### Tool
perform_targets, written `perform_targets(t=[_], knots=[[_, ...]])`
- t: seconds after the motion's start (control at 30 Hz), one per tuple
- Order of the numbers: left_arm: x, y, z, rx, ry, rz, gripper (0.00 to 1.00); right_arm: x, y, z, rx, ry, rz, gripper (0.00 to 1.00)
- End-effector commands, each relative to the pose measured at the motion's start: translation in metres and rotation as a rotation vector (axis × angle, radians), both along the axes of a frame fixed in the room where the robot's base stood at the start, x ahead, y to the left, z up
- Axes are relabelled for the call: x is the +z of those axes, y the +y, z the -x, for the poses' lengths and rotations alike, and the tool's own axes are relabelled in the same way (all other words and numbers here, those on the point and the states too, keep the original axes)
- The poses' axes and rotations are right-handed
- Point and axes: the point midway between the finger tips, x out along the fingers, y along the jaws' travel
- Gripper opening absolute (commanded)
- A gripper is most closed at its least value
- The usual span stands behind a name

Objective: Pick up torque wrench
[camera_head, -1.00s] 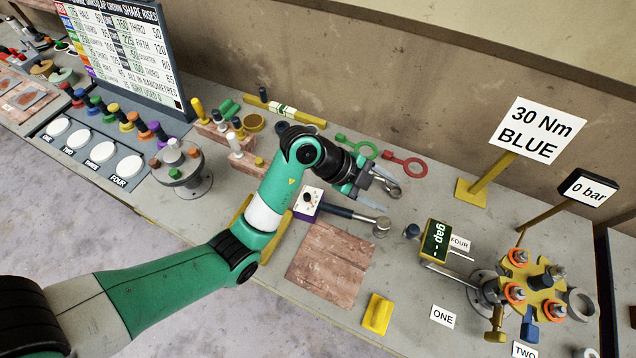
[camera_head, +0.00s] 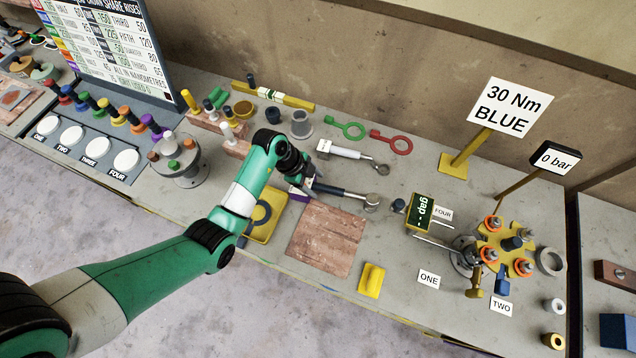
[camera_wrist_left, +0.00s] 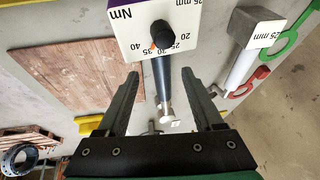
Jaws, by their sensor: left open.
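The torque wrench (camera_head: 345,193) lies on the bench in the head view, its dark handle running right to a silver head. Its dial box is mostly hidden by my left gripper (camera_head: 308,186). In the left wrist view the white dial box marked Nm and the dark shaft (camera_wrist_left: 161,78) show clearly. There my left gripper (camera_wrist_left: 163,92) is open, with one finger on each side of the shaft as seen from the wrist. I cannot tell how far the fingertips are above the bench. My right gripper is in neither view.
A white-handled tool (camera_head: 343,152), tagged 25 mm in the left wrist view, lies just behind the wrench. Green (camera_head: 347,130) and red (camera_head: 393,141) ring gauges lie farther back. A brownish board (camera_head: 325,248) lies in front. The flange assembly (camera_head: 505,250) stands at the right.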

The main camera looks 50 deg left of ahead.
Motion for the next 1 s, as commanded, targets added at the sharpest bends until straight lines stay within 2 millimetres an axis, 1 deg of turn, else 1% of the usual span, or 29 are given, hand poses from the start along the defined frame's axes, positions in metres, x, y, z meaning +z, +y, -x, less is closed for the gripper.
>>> perform_targets(t=[0.07,0.2,0.3,0.4,0.57,0.6,0.67,0.7,0.77,0.9,0.97,1.0], knots=[[-0.007,-0.001,-0.001,-0.001,0.002,0.001,0.68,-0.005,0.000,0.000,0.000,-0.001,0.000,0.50],[-0.033,-0.002,-0.009,-0.001,0.002,0.001,0.68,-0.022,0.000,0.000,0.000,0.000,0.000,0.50],[-0.045,-0.006,-0.014,-0.002,0.001,0.001,0.68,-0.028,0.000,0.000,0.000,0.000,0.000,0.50],[-0.049,-0.008,-0.016,-0.001,0.000,0.000,0.68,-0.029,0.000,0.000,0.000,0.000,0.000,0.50],[-0.048,-0.008,-0.016,0.000,-0.001,0.000,0.68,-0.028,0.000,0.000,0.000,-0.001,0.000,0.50],[-0.048,-0.008,-0.016,0.000,-0.001,0.000,0.66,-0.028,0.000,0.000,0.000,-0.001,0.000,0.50],[-0.048,-0.008,-0.016,0.000,0.000,0.000,0.56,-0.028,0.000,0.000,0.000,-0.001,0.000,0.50],[-0.048,-0.008,-0.016,0.000,0.000,0.000,0.48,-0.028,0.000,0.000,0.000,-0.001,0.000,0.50],[-0.048,-0.008,-0.016,0.000,0.000,0.000,0.38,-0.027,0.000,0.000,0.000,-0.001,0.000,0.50],[-0.048,-0.008,-0.016,0.000,0.000,0.000,0.12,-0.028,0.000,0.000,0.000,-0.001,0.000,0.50],[-0.048,-0.008,-0.016,0.000,0.000,0.000,0.01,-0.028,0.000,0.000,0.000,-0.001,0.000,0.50],[-0.048,-0.008,-0.016,0.000,0.000,0.000,0.00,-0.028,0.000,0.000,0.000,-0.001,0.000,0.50]])
